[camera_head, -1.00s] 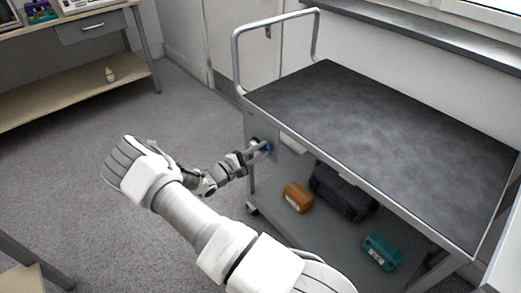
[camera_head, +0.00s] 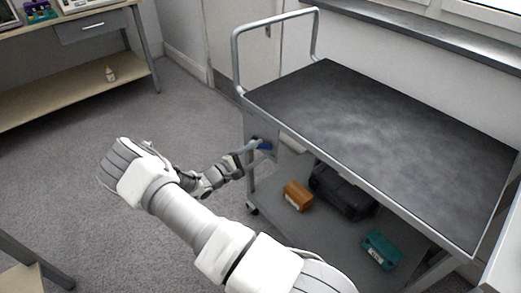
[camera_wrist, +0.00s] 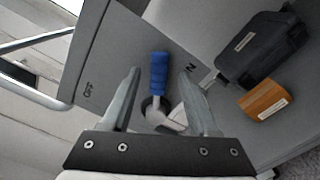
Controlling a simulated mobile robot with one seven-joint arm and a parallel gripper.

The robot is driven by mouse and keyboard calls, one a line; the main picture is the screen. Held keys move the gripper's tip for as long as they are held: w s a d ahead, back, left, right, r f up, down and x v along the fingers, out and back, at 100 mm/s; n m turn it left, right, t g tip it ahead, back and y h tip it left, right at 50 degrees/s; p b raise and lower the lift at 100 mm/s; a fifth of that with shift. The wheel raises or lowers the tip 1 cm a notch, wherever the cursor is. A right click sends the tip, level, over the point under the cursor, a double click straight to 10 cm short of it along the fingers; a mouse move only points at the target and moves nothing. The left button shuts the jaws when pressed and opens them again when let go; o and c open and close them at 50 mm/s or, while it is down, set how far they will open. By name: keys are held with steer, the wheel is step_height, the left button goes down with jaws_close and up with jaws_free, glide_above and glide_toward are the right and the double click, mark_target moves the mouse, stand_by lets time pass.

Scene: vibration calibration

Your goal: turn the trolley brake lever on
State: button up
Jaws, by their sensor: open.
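The brake lever has a blue ribbed grip (camera_wrist: 158,74) on a pale metal arm and pivot. It is mounted on a grey panel (camera_wrist: 112,62) of the trolley, with "OFF" printed on the left and a label ending in "N" on the right, partly hidden by a finger. In the wrist view the grip points up the picture, between the two labels. My gripper (camera_wrist: 154,85) is open, with one finger on each side of the lever and gaps to the grip. In the head view my gripper (camera_head: 256,152) is at the trolley's near left end, by the blue grip (camera_head: 265,147).
The trolley's dark top (camera_head: 390,140) is bare, with a metal push handle (camera_head: 236,58) above the lever end. Its lower shelf holds a black case (camera_head: 342,192), an orange-brown box (camera_head: 298,196) and a teal box (camera_head: 382,249). Open floor lies to the left.

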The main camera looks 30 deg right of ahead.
steer(key=s+a+p, duration=0.2)
steer(key=a, duration=1.4)
steer(key=shift+s, duration=0.15)
steer(key=shift+d, duration=0.1)
steer(key=s+a+r+m+g+y, duration=0.1)
steer(key=s+r+m+g+y, duration=0.15)
steer(key=s+r+y, duration=0.55)
steer(key=s+r+m+g+y, duration=0.2)
steer(key=r+m+y, duration=0.15)
steer(key=r, duration=0.85)
steer(key=s+a+r+m+t+y, duration=0.1)
steer(key=s+a+r+t+y, duration=0.25)
steer(key=s+r, duration=0.35)
steer(key=s+a+r+t+y, duration=0.2)
steer(key=s+r+t+y, duration=0.15)
steer(key=s+r, duration=0.35)
step_height(320, 180, up, 20)
steer(key=p, duration=2)
steer(key=shift+r+h+p, duration=0.15)
steer(key=shift+h+p, duration=0.2)
